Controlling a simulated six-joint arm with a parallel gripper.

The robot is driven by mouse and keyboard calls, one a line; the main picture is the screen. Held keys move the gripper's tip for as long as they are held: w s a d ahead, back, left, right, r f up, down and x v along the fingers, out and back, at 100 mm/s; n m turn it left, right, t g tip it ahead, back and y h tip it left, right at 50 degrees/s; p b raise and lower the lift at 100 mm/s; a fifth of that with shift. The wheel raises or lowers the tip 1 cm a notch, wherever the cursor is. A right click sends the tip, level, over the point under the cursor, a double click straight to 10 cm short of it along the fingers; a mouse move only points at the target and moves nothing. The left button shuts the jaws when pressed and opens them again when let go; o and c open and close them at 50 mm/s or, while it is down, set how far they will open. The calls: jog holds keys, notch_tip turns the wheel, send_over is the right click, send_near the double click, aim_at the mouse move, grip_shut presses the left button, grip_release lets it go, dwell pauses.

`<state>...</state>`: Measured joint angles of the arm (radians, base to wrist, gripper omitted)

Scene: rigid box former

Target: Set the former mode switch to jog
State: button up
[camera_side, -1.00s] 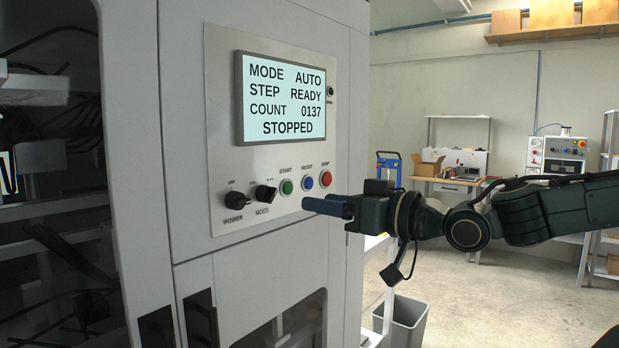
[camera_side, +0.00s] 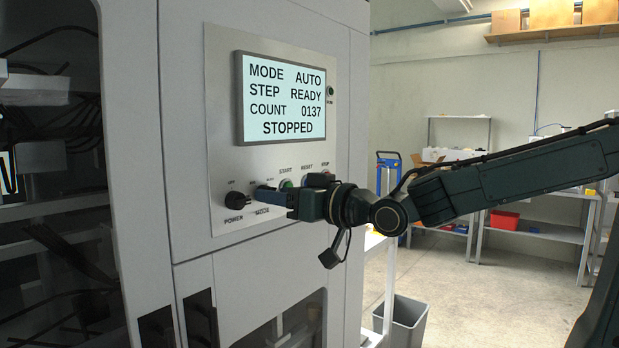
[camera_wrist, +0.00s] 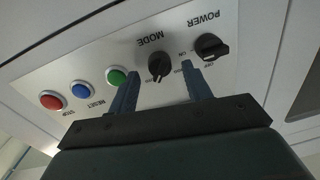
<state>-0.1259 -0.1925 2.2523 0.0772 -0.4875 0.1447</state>
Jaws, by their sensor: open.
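The mode switch (camera_wrist: 158,66) is a black knob on the grey control panel (camera_side: 228,180). In the wrist view it lies ahead of my open gripper (camera_wrist: 160,85), between the lines of the two fingers. I cannot tell whether the fingers touch the knob. The display (camera_side: 285,98) reads MODE AUTO, STEP READY, COUNT 0137, STOPPED.
The black power knob (camera_side: 236,200) is left of the mode switch in the side view. The green start button (camera_wrist: 116,76), blue reset button (camera_wrist: 81,90) and red stop button (camera_wrist: 52,100) sit on its other side. A grey bin (camera_side: 402,325) stands on the floor.

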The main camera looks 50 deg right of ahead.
jog(key=shift+w, duration=0.55)
jog(key=c, duration=1)
jog(key=shift+o, duration=0.2)
jog(key=shift+n, duration=0.3)
jog(key=n, duration=1.4)
jog(key=shift+a+n+g+h, duration=0.3)
jog(key=shift+n, duration=0.1)
